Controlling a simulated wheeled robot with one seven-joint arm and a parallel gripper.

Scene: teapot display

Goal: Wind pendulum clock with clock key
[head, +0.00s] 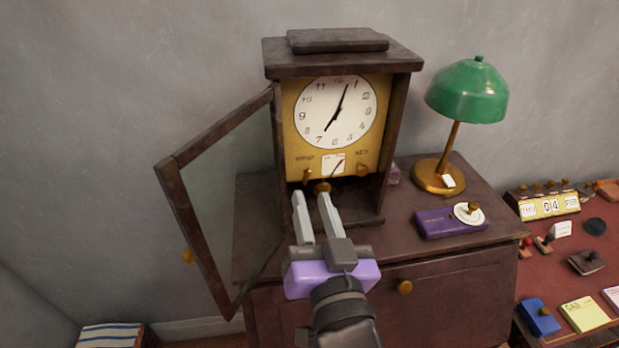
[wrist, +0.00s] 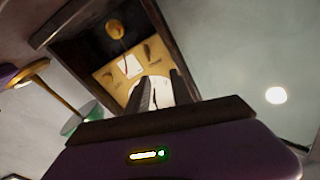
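The pendulum clock (head: 344,57) stands on a dark wooden cabinet, upright, with its glass door (head: 222,180) swung open to the left. Its white dial (head: 335,111) sits on a brass plate. Small brass pieces show under the plate's lettering at left (head: 307,174) and right (head: 362,170); I cannot tell whether either is the clock key. A brass pendulum bob (head: 321,187) hangs below; it also shows in the wrist view (wrist: 114,32). My gripper (head: 310,197) is just in front of the clock's lower opening. Its fingers are apart, with nothing seen between them.
The cabinet (head: 440,250) also carries a green lamp (head: 467,92) and a purple box (head: 450,221) with a white disc and brass knob, right of the clock. A red-topped desk (head: 560,255) with stamps and notes lies farther right. The open door stands close left of my gripper.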

